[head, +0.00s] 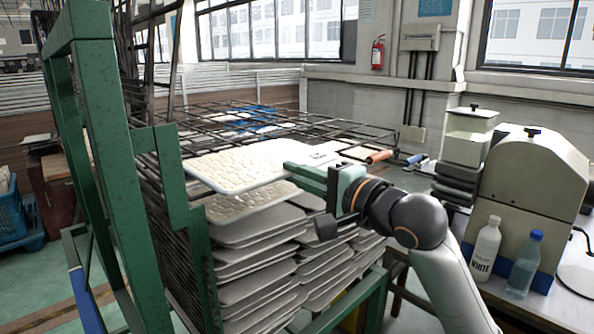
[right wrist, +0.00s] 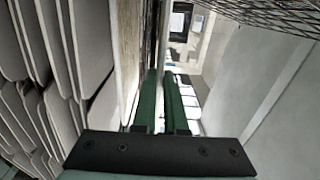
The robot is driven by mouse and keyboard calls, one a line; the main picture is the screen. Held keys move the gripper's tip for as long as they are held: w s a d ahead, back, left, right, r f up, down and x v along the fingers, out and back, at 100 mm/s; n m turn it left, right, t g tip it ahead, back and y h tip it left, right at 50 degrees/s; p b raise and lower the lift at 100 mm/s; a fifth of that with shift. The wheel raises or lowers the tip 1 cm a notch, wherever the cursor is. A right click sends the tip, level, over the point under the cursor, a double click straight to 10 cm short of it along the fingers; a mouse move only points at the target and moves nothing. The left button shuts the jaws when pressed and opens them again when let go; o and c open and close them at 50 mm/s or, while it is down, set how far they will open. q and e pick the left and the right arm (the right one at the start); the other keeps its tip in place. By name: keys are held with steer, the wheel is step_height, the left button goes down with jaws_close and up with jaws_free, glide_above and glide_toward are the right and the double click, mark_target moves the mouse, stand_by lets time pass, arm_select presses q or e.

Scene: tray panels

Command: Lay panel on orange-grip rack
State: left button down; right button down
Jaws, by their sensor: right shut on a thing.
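A pale tray panel (head: 232,170) with a grid of cream pieces is held roughly level in front of the green rack frame, above the stacked panels. My right gripper (head: 305,176), with green fingers, is shut on its right edge. In the right wrist view the two fingers (right wrist: 162,100) lie close together, and a brownish textured surface (right wrist: 130,45) shows beside them. The orange grip (head: 378,156) sticks out at the right end of a wire rack, behind and right of my gripper. Much of that rack is hidden by other wires and the panel. My left gripper is not in view.
Stacked panels (head: 245,262) fill the rack below. A green post (head: 108,170) stands close at left. Other wire racks (head: 270,118) lie behind, one with a blue grip (head: 415,159). Bottles (head: 485,248) and a beige machine (head: 530,190) stand on the right bench.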

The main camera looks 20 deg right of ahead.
steer(key=shift+f, duration=0.3)
stand_by(0.7)
steer(key=c, duration=0.9)
jaws_free()
steer(key=shift+f, duration=0.4)
steer(key=shift+s, duration=0.15)
steer(key=shift+v, duration=3.4)
